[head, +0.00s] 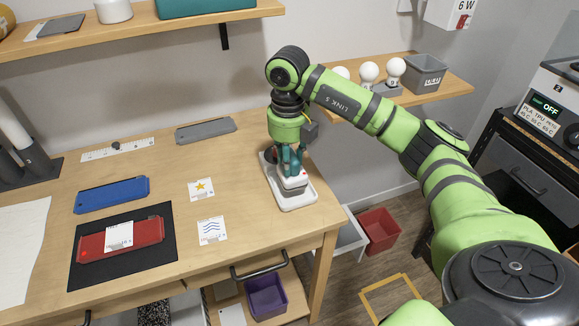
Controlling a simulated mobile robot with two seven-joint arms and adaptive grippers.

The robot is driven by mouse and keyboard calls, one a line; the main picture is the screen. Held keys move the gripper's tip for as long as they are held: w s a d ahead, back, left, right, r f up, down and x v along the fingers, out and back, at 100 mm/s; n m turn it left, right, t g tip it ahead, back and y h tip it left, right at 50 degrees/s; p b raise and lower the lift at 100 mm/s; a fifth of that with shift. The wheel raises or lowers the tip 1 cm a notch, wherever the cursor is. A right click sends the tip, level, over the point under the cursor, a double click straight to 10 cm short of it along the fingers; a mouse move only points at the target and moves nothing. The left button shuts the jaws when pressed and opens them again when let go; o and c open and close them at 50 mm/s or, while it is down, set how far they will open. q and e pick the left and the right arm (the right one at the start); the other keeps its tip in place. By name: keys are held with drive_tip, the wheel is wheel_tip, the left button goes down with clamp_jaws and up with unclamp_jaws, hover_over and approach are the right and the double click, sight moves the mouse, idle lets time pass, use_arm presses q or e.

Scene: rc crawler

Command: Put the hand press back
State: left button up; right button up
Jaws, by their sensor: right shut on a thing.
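My right gripper (290,166) points down at the right end of the wooden table. Its teal fingers are shut on a small grey and white thing, which looks like the hand press (294,183). The hand press is on or just above a white tray (299,201) with rounded corners; I cannot tell whether it touches the tray. The fingers and wrist hide part of the press and the tray's far end. My left gripper is out of view.
The wooden table (245,228) holds a blue plate (112,194), a red plate (140,236) on a black mat, a grey plate (205,130), a star card (201,189) and a wave card (212,230). A shelf (440,85) with white bulbs stands behind my right arm.

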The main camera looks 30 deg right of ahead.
wheel_tip(320, 180, down, 3)
drive_tip(key=shift+f+p, duration=0.15)
drive_tip(key=shift+p, duration=0.3)
drive_tip(key=shift+f, duration=0.1)
drive_tip(key=shift+f, duration=0.1)
drive_tip(key=o, duration=1.1)
drive_tip(key=shift+o, duration=0.2)
drive_tip(key=shift+s, duration=0.1)
wheel_tip(320, 180, up, 8)
drive_tip(key=shift+f+b, duration=0.15)
drive_tip(key=shift+b, duration=0.85)
drive_tip(key=shift+r+p, duration=0.45)
drive_tip(key=shift+r, duration=1.8)
